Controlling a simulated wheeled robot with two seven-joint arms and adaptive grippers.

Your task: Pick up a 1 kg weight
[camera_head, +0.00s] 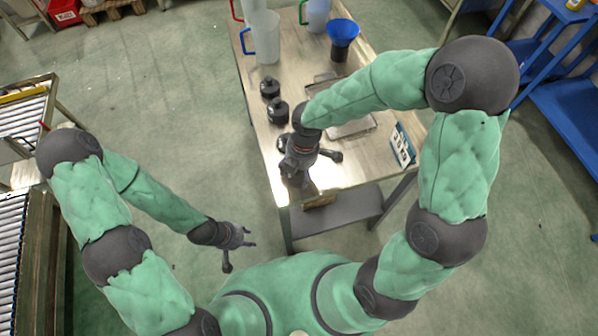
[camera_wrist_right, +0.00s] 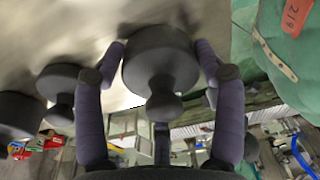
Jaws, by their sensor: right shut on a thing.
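Black knobbed weights stand on the metal-topped table (camera_head: 335,175). Two show in the head view, one weight (camera_head: 270,88) behind another weight (camera_head: 278,111). My right gripper (camera_head: 300,160) is over the table's near left part. In the right wrist view its fingers (camera_wrist_right: 160,85) stand on both sides of a black weight (camera_wrist_right: 160,62) with its knob towards the camera, and are shut on it. I cannot tell whether this weight is clear of the tabletop. Two more weights (camera_wrist_right: 62,85) show left of it. My left gripper (camera_head: 238,250) is open and empty over the floor, left of the table.
Clear jugs (camera_head: 266,45) and a blue funnel (camera_head: 342,33) stand at the table's far end. A shallow tray (camera_head: 352,128) lies partly behind my right arm, with a blue and white card (camera_head: 402,148) at the right edge. A roller conveyor (camera_head: 15,225) is at left, blue shelving (camera_head: 560,110) at right.

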